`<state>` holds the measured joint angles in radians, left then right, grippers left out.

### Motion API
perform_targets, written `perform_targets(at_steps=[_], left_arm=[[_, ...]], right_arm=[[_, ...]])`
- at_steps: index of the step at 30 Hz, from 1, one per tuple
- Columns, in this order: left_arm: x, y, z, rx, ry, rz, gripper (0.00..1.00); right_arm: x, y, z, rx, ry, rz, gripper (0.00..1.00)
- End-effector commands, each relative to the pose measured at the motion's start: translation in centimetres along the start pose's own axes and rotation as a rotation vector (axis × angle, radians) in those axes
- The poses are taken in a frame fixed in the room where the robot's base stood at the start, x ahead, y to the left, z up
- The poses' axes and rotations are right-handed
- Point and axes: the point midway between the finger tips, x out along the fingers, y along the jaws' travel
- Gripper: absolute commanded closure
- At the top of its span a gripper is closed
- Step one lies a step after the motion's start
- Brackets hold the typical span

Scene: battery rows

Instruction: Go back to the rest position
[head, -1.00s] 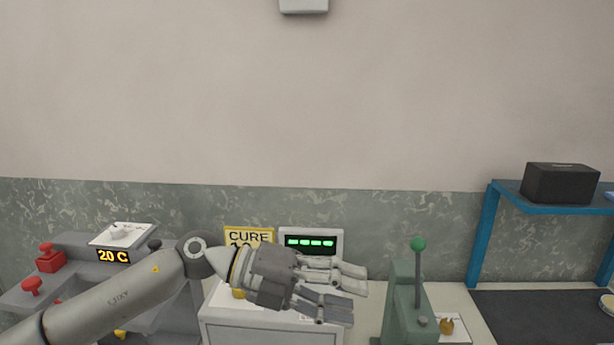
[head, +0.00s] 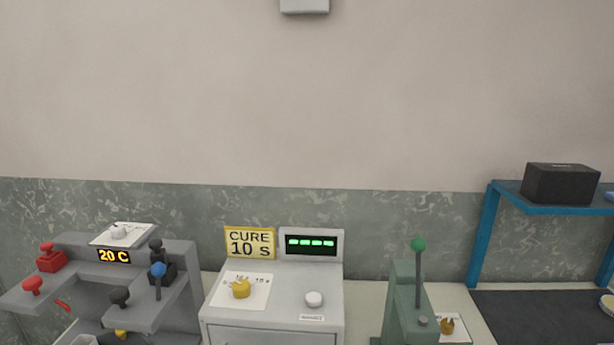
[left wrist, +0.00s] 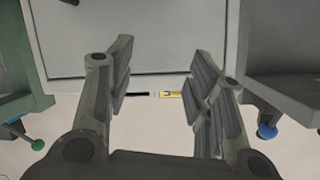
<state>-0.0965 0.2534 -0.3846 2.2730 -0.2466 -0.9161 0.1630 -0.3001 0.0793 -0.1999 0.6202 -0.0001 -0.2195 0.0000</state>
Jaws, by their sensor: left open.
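My left gripper (left wrist: 165,85) shows in the left wrist view with its two fingers spread apart and nothing between them. It faces the pale front of the white curing box. In the head view neither gripper is in sight. The white curing box (head: 270,325) stands in the middle of the bench there, with a yellow knob (head: 241,289), a white button (head: 314,299) and a lit green display (head: 311,243). A yellow sign (head: 249,243) reading "CURE 10 S" stands behind it.
A grey station (head: 180,300) with red, black and blue knobs and a "20 C" display stands at left. A green lever device (head: 406,305) stands right of the box. A blue shelf (head: 487,235) carries a black box (head: 560,184) above a dark mat (head: 530,318).

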Motion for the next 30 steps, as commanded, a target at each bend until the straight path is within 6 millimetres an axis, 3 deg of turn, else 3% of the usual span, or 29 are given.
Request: perform_targets(at_steps=[1,3,6,12,17,18,26,30], left_arm=[[-1.4,0.1,3.8,-0.039,-0.122,0.005,0.51],[-3.6,0.1,8.3,-0.079,-0.281,0.012,0.51],[-7.1,0.6,13.4,-0.121,-0.473,0.034,0.51],[-13.8,1.8,20.1,-0.178,-0.762,0.085,0.51],[-18.9,2.7,23.5,-0.209,-0.945,0.129,0.51],[-17.7,2.9,24.3,-0.205,-0.939,0.128,0.51],[-14.2,4.6,30.3,-0.201,-0.963,0.136,0.51],[-12.5,6.0,34.9,-0.199,-0.984,0.143,0.51]], right_arm=[[0.0,0.0,0.0,0.000,0.000,0.000,0.55],[0.0,0.0,0.0,0.000,0.001,0.000,0.55],[0.0,0.0,-0.1,0.000,0.001,0.000,0.55],[0.0,0.0,-0.1,0.000,0.001,0.000,0.55],[0.0,0.0,-0.1,0.000,0.000,0.000,0.55],[0.0,0.0,-0.1,0.000,0.001,0.000,0.55],[0.0,0.0,-0.1,0.000,0.000,0.000,0.55],[0.0,0.0,-0.1,0.000,0.000,0.000,0.55]])
